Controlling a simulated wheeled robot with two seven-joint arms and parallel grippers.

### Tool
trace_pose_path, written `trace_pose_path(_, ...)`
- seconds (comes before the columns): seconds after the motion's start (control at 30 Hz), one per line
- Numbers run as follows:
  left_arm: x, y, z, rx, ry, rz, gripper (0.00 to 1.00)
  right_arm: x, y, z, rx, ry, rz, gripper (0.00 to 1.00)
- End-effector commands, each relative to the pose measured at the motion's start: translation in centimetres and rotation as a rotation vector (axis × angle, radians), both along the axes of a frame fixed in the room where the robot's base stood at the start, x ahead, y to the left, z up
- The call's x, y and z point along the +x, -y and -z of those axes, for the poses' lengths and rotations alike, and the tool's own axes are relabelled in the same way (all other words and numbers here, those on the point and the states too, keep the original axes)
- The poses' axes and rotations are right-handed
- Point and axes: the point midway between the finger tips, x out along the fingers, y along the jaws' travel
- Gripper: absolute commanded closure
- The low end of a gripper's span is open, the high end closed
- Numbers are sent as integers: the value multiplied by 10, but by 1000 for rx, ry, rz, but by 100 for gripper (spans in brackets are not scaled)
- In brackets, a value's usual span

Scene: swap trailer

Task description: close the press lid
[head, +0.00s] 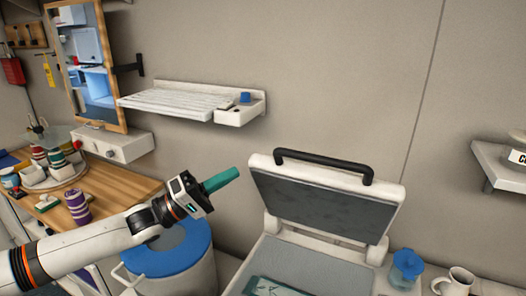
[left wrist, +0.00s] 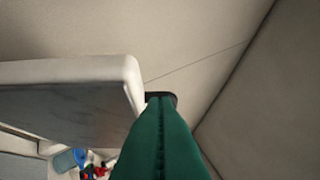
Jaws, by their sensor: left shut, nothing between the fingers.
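The press lid (head: 318,204) stands raised and tilted back, its grey underside facing me. A black handle (head: 325,163) runs along its top edge. The grey lower bed (head: 310,262) of the press is exposed, with a flat teal-patterned piece (head: 275,288) lying at its near edge. My left gripper (head: 236,172) has its teal fingers shut and empty, left of the lid's upper left corner. In the left wrist view, the closed fingers (left wrist: 160,102) point past the lid's edge (left wrist: 135,80); a dark bit, perhaps the handle, shows just behind the tips. My right gripper is not visible.
A blue-lidded bin (head: 170,252) stands left of the press. A wooden counter (head: 115,188) with cups is at the left. A white wall shelf (head: 180,103) hangs above. A blue-topped jar (head: 406,266) and a white mug (head: 456,283) stand right of the press.

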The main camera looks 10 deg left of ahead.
Motion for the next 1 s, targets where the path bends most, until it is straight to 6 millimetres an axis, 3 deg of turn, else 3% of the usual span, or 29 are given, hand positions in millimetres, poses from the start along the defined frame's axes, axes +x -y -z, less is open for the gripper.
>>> trace_pose_path(0.17,5,2,-14,-24,-2,17,100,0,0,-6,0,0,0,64)
trace_pose_path(0.63,39,66,-43,-21,-3,15,100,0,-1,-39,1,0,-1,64)
trace_pose_path(1.0,45,76,-45,-19,-2,14,100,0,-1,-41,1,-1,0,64)
